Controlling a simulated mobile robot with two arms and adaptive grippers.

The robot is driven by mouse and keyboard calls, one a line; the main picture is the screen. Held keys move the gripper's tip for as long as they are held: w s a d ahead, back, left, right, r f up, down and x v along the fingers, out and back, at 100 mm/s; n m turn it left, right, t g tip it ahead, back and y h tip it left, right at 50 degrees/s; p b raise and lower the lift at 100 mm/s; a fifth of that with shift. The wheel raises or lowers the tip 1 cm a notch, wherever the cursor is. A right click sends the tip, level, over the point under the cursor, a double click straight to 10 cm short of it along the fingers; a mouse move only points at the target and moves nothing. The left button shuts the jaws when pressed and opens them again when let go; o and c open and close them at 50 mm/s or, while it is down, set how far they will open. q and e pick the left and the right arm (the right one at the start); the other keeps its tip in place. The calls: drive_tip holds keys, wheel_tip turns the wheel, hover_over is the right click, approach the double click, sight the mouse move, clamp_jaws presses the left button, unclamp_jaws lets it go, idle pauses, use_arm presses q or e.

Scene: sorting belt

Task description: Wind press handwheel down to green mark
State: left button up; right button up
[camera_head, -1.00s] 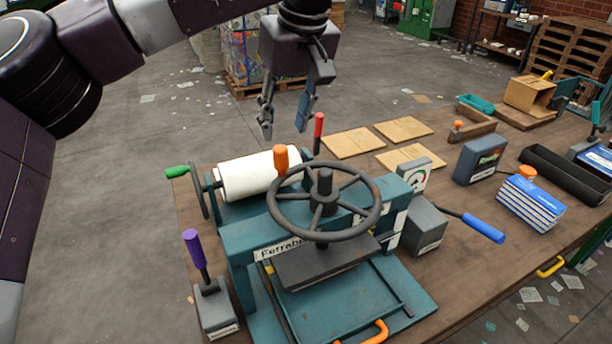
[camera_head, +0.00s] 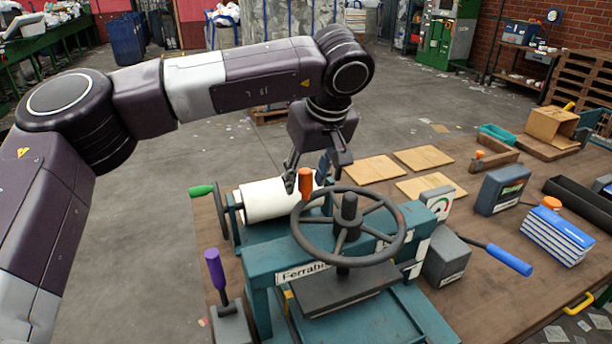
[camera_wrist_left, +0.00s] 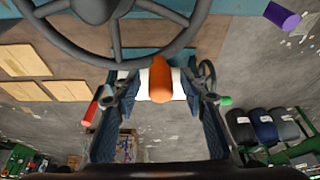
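The press handwheel (camera_head: 297,229) is a dark spoked wheel on top of the teal press (camera_head: 262,266), with an upright orange grip (camera_head: 305,184) on its rim at the far left. A dark plate (camera_head: 345,291) is under it. A small dial (camera_head: 437,203) with red and green on its face stands at the press's right; its needle is too small to read. My left gripper (camera_head: 311,178) is open just behind the orange grip, pointing down. In the left wrist view the orange grip (camera_wrist_left: 160,80) shows between the open fingers (camera_wrist_left: 157,92), with no contact visible. My right gripper is out of view.
A white roll (camera_head: 268,200) with a green-handled crank (camera_head: 202,190) lies behind the press. A purple-handled lever (camera_head: 214,268) stands front left, a blue-handled lever (camera_head: 510,260) right. Wooden boards (camera_head: 374,169) lie behind; a red handle (camera_wrist_left: 91,113) shows beside the gripper.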

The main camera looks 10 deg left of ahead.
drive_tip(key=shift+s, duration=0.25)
use_arm(q)
drive_tip(key=c, duration=1.1)
clamp_jaws()
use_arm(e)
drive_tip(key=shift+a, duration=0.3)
use_arm(q)
drive_tip(key=shift+w+m, duration=0.15)
drive_tip(key=shift+m, duration=0.15)
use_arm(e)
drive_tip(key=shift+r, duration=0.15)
